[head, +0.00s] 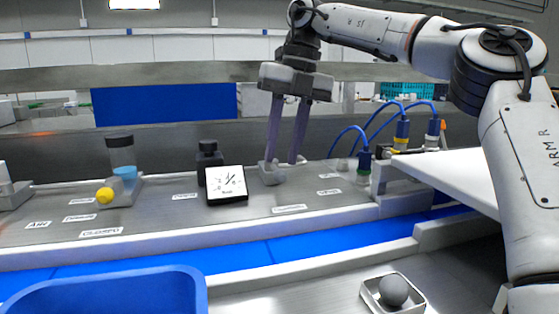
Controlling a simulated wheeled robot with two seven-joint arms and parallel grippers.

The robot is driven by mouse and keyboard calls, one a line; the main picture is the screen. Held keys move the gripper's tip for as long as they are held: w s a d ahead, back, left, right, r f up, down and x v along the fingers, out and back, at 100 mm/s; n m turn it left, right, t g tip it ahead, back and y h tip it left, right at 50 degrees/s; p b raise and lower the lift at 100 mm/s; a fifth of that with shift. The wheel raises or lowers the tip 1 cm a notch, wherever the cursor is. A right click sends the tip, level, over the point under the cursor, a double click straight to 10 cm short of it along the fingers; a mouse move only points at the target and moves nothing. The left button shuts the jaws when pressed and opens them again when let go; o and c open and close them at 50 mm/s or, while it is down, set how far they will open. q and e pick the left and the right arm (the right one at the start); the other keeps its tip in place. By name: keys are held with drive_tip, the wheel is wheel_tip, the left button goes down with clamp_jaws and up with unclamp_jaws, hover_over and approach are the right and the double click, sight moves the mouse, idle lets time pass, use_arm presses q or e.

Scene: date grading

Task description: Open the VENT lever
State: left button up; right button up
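My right gripper (283,161) reaches down from above at the centre. Its two long fingers are apart, with a visible gap between them. The tips are just above and beside a small grey fitting (272,175) on the steel panel. I cannot tell whether they touch it, and a lever handle there is not clearly visible. A yellow knob (104,195) shows on another fitting at the left, beside a clear cylinder with a dark cap (121,152). Several white labels lie on the panel; one reads AIR (38,225) and one seems to read CLOSED (101,233). I cannot make out VENT. My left gripper is out of view.
A white dial gauge (226,183) stands left of the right gripper, with a dark capped bottle (209,160) behind it. Blue-hosed connectors (364,168) stand to the right. A blue bin (110,292) and a small tray (369,293) with a grey ball (393,290) are in front.

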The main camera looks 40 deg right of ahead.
drive_tip(key=shift+w+a+f, duration=0.1)
drive_tip(key=shift+a+f, duration=0.05)
drive_tip(key=shift+f, duration=0.5)
drive_tip(key=shift+w+a+f, duration=0.1)
drive_tip(key=shift+f, duration=0.55)
clamp_jaws()
